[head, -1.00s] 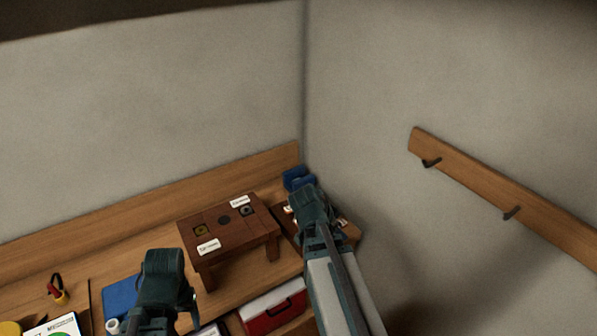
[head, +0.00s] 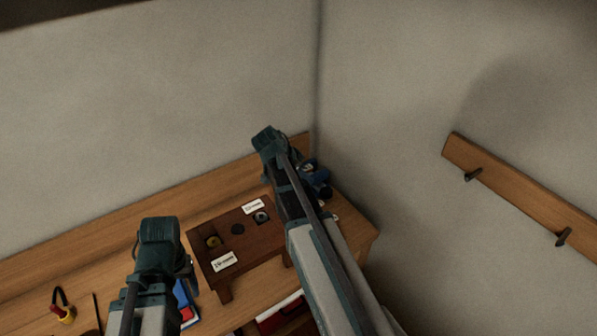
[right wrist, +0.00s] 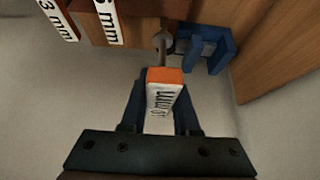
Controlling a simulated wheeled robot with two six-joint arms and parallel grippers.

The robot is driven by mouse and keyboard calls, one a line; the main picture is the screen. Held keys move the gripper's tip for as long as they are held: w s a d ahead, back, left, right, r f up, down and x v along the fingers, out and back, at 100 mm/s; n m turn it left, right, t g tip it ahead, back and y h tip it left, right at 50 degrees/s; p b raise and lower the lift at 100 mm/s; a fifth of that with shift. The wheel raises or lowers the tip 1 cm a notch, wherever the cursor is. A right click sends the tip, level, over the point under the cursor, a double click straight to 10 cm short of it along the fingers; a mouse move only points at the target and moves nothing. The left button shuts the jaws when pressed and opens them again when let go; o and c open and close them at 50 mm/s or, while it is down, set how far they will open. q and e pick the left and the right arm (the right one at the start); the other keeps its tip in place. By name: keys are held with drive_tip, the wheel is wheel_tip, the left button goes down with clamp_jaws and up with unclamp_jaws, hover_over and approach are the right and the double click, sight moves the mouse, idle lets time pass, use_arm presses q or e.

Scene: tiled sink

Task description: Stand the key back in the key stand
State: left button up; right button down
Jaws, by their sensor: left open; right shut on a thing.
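The brown wooden key stand (head: 252,245) sits on the bench, with a row of round spots in its top and white labels. Its edge and labels also show at the top of the right wrist view (right wrist: 150,8). My right gripper (head: 268,143) is raised behind the stand's far right side. In the right wrist view my right gripper (right wrist: 162,82) is shut on the key (right wrist: 163,95), by its orange handle with a white "mm" label. The key's grey shaft points away from the gripper. My left gripper (head: 158,238) is open and empty, left of the stand.
A blue holder (head: 318,180) stands right of the stand near the wall corner; it also shows in the right wrist view (right wrist: 210,48). A wooden hook rail (head: 520,190) is on the right wall. A red-and-white box (head: 280,312) is below the stand's front.

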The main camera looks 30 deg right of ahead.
idle(0.3)
use_arm(q)
drive_tip(key=shift+f, duration=0.15)
use_arm(e)
drive_tip(key=shift+w+f, duration=0.1)
drive_tip(key=shift+f, duration=0.05)
use_arm(q)
wheel_tip(320, 180, down, 6)
drive_tip(key=b, duration=0.5)
drive_tip(key=shift+r+b, duration=0.25)
drive_tip(key=shift+b, duration=0.15)
use_arm(e)
wheel_tip(320, 180, down, 6)
drive_tip(key=shift+r, duration=0.25)
use_arm(q)
drive_tip(key=shift+f+b, duration=1.9)
drive_tip(key=shift+f, duration=0.05)
use_arm(e)
drive_tip(key=shift+f, duration=1.9)
use_arm(q)
drive_tip(key=shift+r, duration=0.25)
use_arm(e)
drive_tip(key=shift+r, duration=0.2)
use_arm(q)
drive_tip(key=shift+r+p, duration=1.5)
drive_tip(key=shift+p, duration=0.2)
use_arm(e)
drive_tip(key=shift+r, duration=1.5)
